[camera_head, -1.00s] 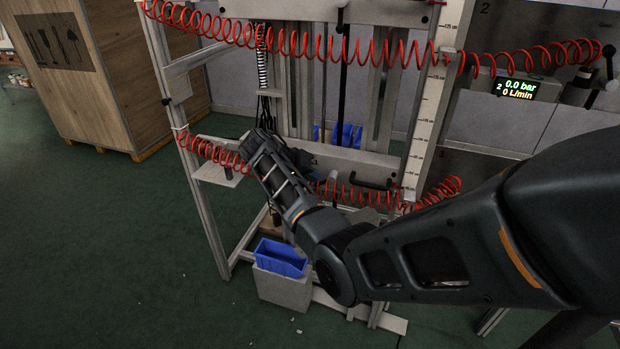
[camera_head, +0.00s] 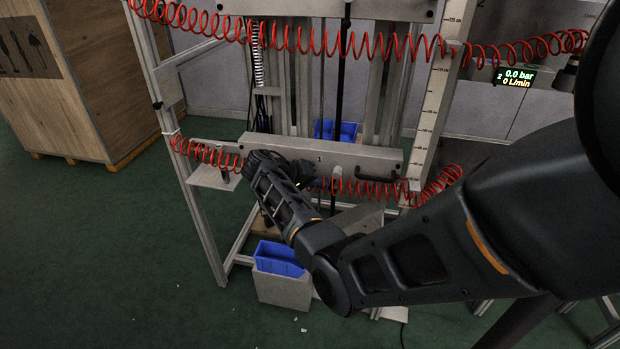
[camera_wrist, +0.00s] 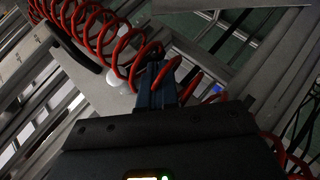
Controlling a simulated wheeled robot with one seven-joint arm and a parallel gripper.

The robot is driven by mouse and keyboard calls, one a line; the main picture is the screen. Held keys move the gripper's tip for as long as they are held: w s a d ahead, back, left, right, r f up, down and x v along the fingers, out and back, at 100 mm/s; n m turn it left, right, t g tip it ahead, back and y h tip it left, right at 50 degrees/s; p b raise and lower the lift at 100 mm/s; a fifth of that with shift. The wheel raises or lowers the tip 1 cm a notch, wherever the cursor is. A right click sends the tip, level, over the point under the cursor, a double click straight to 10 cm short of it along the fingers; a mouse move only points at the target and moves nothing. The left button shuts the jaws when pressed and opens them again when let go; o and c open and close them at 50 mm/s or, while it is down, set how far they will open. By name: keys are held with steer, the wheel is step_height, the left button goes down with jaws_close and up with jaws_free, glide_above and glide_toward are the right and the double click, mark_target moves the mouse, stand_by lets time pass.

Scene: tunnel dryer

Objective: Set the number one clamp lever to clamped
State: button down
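The number one crossbar (camera_head: 300,152), a pale beam marked 1, spans the frame in the head view. A black bow handle (camera_head: 378,175) is on its right half and also shows in the wrist view (camera_wrist: 72,38). A pale round knob (camera_head: 337,172) sits left of the handle; it also shows in the wrist view (camera_wrist: 118,82). I cannot make out the clamp lever for certain; my arm hides part of the beam. My gripper (camera_wrist: 158,82) is close to the beam, its dark fingers close together beside the knob, with nothing visible between them. In the head view the fingertips are hidden.
Red coiled hoses (camera_head: 300,42) cross the frame above and along the beam; one coil (camera_wrist: 100,35) passes right by my fingers. A blue bin (camera_head: 278,258) stands below. A wooden crate (camera_head: 75,75) is at left. A display (camera_head: 516,79) reads 0.0 bar.

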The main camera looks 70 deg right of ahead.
steer(key=shift+s+f, duration=0.25)
steer(key=shift+f, duration=0.25)
steer(key=shift+s+f+b, duration=0.2)
steer(key=shift+s+b, duration=0.05)
steer(key=shift+b, duration=0.15)
